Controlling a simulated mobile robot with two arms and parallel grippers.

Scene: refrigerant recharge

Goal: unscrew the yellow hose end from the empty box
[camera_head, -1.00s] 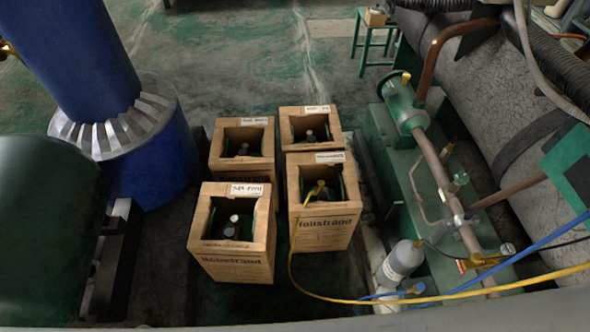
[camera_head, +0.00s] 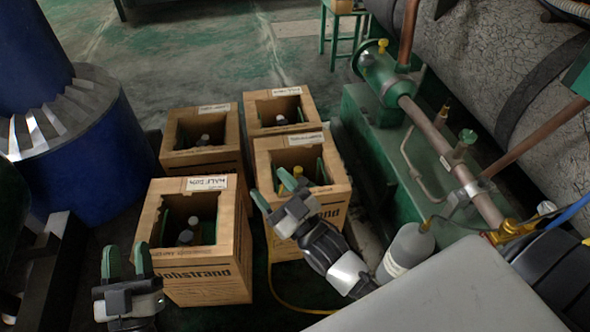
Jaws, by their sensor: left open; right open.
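The front right cardboard box (camera_head: 329,204) has an open top with a dark cylinder inside. The yellow hose end (camera_head: 298,172) shows as a small yellow spot on the fitting inside this box. The writing on its label is too small to read. The yellow hose (camera_head: 272,285) shows on the floor in front of the box; its part up to the box is mostly hidden by my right gripper. My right gripper (camera_head: 272,189) is open and empty, over the box's near left rim, short of the hose end. My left gripper (camera_head: 126,250) is open and empty, left of the front left box.
The front left box (camera_head: 222,266) and two back boxes (camera_head: 172,160) (camera_head: 254,121) stand close around. A grey bottle (camera_head: 408,250) and green machinery with pipes (camera_head: 375,153) stand at the right. A blue column (camera_head: 85,135) stands at the left. Green floor is free behind the boxes.

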